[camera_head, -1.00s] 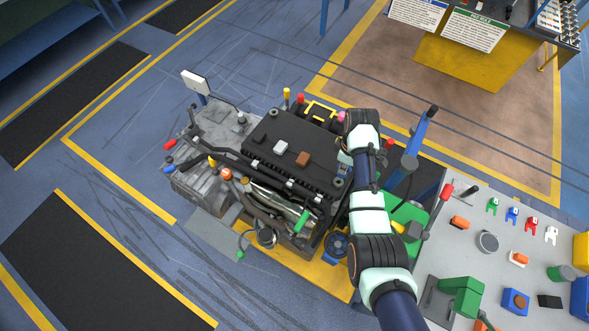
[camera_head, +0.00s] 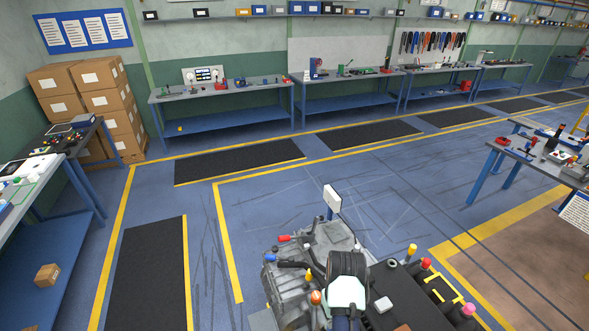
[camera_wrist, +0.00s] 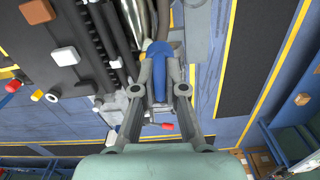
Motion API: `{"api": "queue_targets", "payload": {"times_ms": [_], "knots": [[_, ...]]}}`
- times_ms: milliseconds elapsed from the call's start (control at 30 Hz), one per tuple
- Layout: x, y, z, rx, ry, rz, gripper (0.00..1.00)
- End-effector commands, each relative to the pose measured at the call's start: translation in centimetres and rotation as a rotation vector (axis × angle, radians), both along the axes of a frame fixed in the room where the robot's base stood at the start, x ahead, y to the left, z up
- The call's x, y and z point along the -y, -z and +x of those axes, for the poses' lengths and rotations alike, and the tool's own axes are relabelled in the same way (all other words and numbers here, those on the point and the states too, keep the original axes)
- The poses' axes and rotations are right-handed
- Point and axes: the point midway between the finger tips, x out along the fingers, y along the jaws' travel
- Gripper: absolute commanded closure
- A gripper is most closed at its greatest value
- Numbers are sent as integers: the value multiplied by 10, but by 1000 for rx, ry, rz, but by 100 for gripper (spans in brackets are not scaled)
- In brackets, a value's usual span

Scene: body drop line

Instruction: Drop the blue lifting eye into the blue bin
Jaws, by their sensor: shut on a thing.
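In the wrist view, my gripper (camera_wrist: 162,68) is shut on a blue part, which I take to be the blue lifting eye (camera_wrist: 162,52). The eye shows as a rounded blue top with a strip running down between the two grey fingers. Its lower part is partly hidden by the fingers. In the head view my arm shows at the bottom over the powertrain, and the gripper and eye are hidden from that side. I cannot make out the blue bin in either current view.
The grey gearbox (camera_head: 295,285) and black battery-like cover (camera_head: 425,312) lie below my arm. Colored caps, including a yellow one (camera_head: 412,250), stand up there. A white panel on a post (camera_head: 332,198) rises behind. Open blue floor lies beyond, with workbenches (camera_head: 225,92) along the wall.

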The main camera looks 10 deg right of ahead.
Motion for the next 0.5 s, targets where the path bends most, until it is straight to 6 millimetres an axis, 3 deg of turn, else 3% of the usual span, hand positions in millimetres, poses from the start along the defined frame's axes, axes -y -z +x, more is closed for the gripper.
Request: {"api": "queue_targets", "payload": {"times_ms": [33,100,200,333,500], "knots": [[-33,-7,10,2,3,-1,100],[-74,-15,19,2,27,-1,100],[-120,-24,25,1,55,0,100],[-155,-30,27,0,80,0,100],[-165,-32,26,0,92,0,100]]}}
